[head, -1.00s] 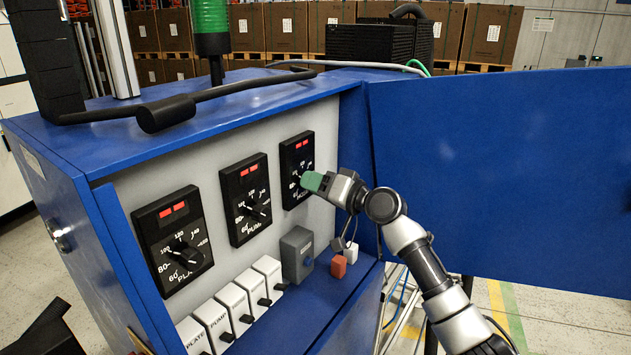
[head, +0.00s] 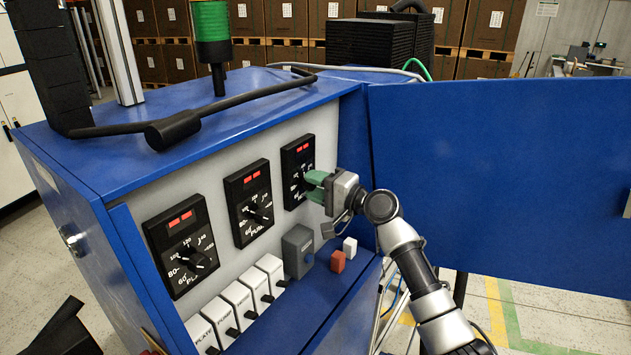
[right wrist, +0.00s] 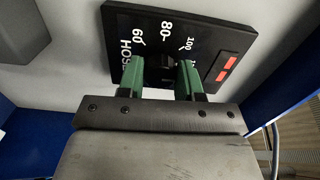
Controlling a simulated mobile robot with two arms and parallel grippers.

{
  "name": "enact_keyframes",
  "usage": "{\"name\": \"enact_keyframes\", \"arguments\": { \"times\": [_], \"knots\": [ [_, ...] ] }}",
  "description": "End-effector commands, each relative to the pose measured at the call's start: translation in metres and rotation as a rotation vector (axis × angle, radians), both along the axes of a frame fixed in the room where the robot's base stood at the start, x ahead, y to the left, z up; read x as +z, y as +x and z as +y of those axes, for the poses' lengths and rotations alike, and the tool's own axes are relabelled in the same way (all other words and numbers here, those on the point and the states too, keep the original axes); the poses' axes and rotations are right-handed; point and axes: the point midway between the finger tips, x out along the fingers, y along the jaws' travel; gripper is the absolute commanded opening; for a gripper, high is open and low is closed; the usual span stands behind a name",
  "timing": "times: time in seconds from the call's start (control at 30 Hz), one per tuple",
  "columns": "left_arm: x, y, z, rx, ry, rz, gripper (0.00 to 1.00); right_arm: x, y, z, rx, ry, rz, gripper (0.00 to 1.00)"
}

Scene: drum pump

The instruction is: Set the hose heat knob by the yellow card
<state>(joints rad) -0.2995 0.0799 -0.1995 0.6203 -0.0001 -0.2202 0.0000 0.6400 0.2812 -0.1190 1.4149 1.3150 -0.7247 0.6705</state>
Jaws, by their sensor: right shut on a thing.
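The hose panel (head: 297,150) is the rightmost of 3 black dial panels on the cabinet's front. It carries two red displays. In the right wrist view the panel (right wrist: 215,35) reads HOSE, with 60, 80 and 100 marks. My right gripper (head: 314,187) is at this panel, its green fingers on either side of the black hose heat knob (right wrist: 160,68), shut on it. The gripper (right wrist: 160,80) hides much of the knob, so its pointer setting cannot be read. I see no yellow card. My left gripper is not in view.
The pump panel (head: 249,200) and plate panel (head: 183,245) are to the left. A grey box (head: 297,250), a red block (head: 338,261) and several white switches (head: 237,300) are below. The blue open door (head: 500,180) bounds the right side.

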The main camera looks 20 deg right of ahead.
Motion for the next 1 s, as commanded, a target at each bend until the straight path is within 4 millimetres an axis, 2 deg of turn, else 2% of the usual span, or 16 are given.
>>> {"name": "enact_keyframes", "arguments": {
  "times": [0.67,0.7,0.8,0.83,1.0],
  "knots": [
    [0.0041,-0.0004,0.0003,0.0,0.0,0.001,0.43,-0.0012,-0.0001,0.0001,0.0,0.044,0.036,0.12],
    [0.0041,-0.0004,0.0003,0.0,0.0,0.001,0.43,-0.0011,-0.0001,0.0001,0.0,0.044,0.036,0.41],
    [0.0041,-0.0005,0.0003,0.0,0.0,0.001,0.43,-0.001,-0.0001,0.0001,0.0,0.044,0.036,0.57],
    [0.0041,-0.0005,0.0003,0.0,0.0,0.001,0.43,-0.0009,-0.0001,0.0001,0.0,0.044,0.036,0.61],
    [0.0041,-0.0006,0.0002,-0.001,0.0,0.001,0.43,-0.0004,0.0,0.0001,0.0,0.044,0.034,0.61]
  ]
}}
